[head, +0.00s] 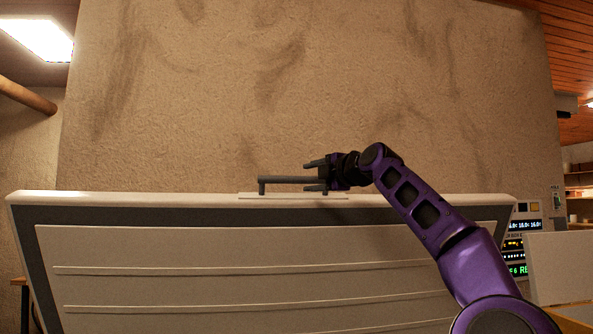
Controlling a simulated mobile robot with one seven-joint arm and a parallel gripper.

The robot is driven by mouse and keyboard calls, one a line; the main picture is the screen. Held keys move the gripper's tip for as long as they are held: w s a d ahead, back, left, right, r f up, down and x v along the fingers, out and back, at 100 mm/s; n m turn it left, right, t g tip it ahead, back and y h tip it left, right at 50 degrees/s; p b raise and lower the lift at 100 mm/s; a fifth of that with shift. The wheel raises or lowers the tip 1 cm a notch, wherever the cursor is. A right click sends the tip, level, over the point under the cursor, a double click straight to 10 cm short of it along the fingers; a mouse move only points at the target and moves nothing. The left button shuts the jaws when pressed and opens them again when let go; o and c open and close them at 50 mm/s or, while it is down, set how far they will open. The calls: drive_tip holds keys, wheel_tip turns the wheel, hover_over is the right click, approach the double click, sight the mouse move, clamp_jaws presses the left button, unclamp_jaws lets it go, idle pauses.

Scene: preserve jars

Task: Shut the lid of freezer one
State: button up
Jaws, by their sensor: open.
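The freezer lid (250,256) stands raised in the head view, its pale ribbed inner panel and dark seal border facing me. A dark bar handle (285,180) is fixed on a pale plate at the middle of its top edge. My gripper (307,175) is at the right end of the handle, pointing left. Its jaws are open, one finger above the bar's line and one below. I cannot tell whether it touches the bar. The freezer body is out of view, and no number shows on the lid.
A rough plaster wall (300,80) rises behind the lid. At right are a panel with lit displays (522,240), a pale upright panel (562,266) and shelves farther back. The space above the lid's top edge looks clear apart from my arm.

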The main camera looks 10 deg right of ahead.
sight(298, 179)
drive_tip(key=p+x, duration=0.3)
drive_tip(key=x, duration=0.2)
drive_tip(key=shift+w+a+r, duration=0.1)
drive_tip(key=shift+w+r, duration=0.05)
drive_tip(key=shift+w, duration=0.25)
drive_tip(key=shift+w+a+f+p, duration=0.2)
drive_tip(key=shift+w+a+p, duration=0.05)
drive_tip(key=shift+w+p, duration=0.25)
clamp_jaws()
idle(0.7)
